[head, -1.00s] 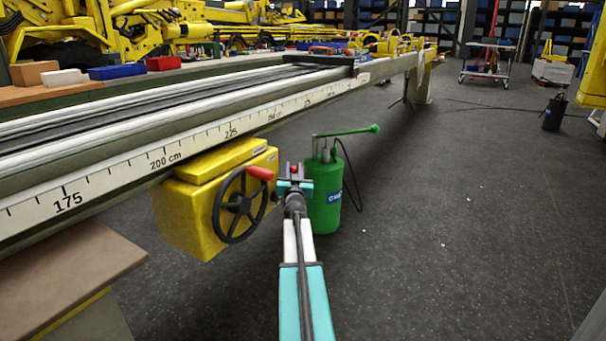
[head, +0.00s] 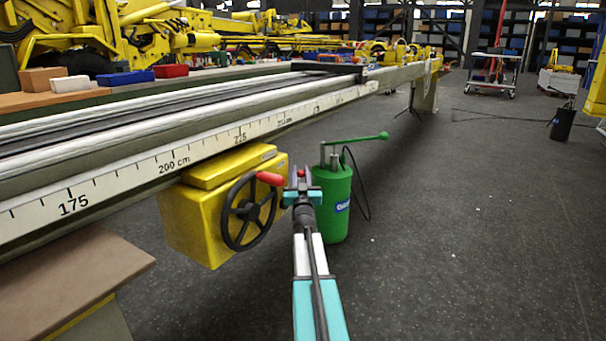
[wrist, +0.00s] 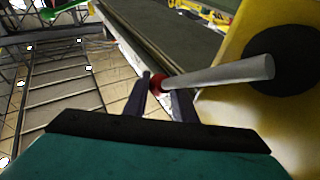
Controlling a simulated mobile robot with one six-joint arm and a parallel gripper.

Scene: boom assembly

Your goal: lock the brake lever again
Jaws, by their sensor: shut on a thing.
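The brake lever is a grey rod (wrist: 215,77) with a red knob (wrist: 157,83). It stands out from a round black hub (wrist: 284,60) on the yellow box in the wrist view. My gripper (wrist: 160,88) is shut on the lever at its red end, with a dark finger on either side. In the head view my gripper (head: 301,175) is right of the black handwheel (head: 249,212) and yellow box (head: 195,220). A red spot shows between its fingers; the grey rod cannot be made out there.
The handwheel's red handle (head: 269,178) sticks out close to the left of my gripper. A green pump canister (head: 333,203) with a hose stands just behind it. The long boom with its scale (head: 165,162) runs above the box.

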